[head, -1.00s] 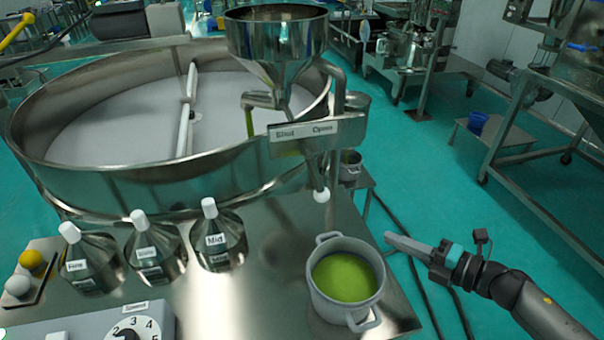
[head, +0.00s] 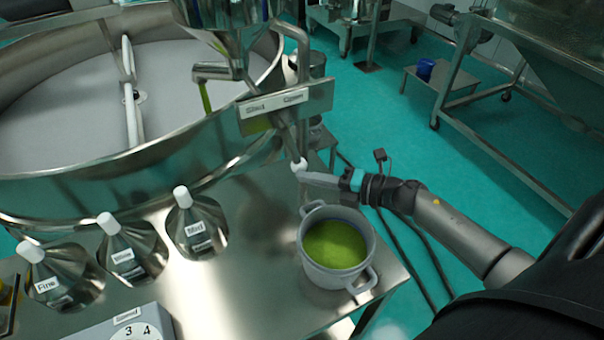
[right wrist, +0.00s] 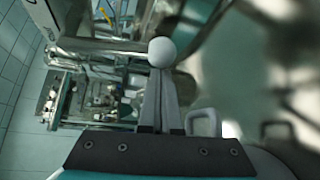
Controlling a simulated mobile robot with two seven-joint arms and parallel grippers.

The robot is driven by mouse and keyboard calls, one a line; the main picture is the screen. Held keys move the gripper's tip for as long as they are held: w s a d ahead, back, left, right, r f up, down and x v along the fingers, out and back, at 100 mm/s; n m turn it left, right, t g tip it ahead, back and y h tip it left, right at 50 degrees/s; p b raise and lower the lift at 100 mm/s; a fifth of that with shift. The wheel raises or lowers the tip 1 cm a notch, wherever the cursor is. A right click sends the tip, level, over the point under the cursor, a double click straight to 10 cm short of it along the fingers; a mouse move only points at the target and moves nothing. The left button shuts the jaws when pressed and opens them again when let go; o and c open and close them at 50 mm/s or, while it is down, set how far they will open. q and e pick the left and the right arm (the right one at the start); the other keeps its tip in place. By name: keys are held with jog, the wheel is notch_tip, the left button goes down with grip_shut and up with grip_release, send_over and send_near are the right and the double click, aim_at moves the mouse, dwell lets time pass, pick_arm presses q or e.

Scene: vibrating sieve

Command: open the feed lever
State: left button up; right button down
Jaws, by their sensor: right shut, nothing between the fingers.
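The feed lever is a thin metal rod (head: 292,143) with a white ball knob (head: 299,165), hanging down below a labelled plate (head: 262,109) under the steel hopper (head: 228,12). The two words on the plate are blurred. My right gripper (head: 304,175) is shut and empty, its fingertips right at the knob from the lower right. In the right wrist view the knob (right wrist: 162,52) sits just past the closed fingertips (right wrist: 160,74); I cannot tell whether they touch. My left gripper is not in view.
A pot of green material (head: 335,244) stands on the steel table just below my right gripper. Several labelled steel cones with white caps (head: 196,225) stand at the left, near a dial box (head: 125,325). The large round sieve (head: 80,185) fills the upper left. Green material hangs at the spout (head: 205,97).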

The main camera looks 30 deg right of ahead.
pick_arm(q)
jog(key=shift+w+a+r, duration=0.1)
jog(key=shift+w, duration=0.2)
pick_arm(e)
jog(key=shift+x, duration=1)
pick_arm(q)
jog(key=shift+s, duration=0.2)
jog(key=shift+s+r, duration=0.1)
pick_arm(e)
jog(key=shift+d, duration=0.1)
pick_arm(q)
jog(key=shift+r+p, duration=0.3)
jog(key=shift+p, duration=0.2)
pick_arm(e)
jog(key=shift+d+r+h, duration=0.1)
jog(key=shift+d+h, duration=0.2)
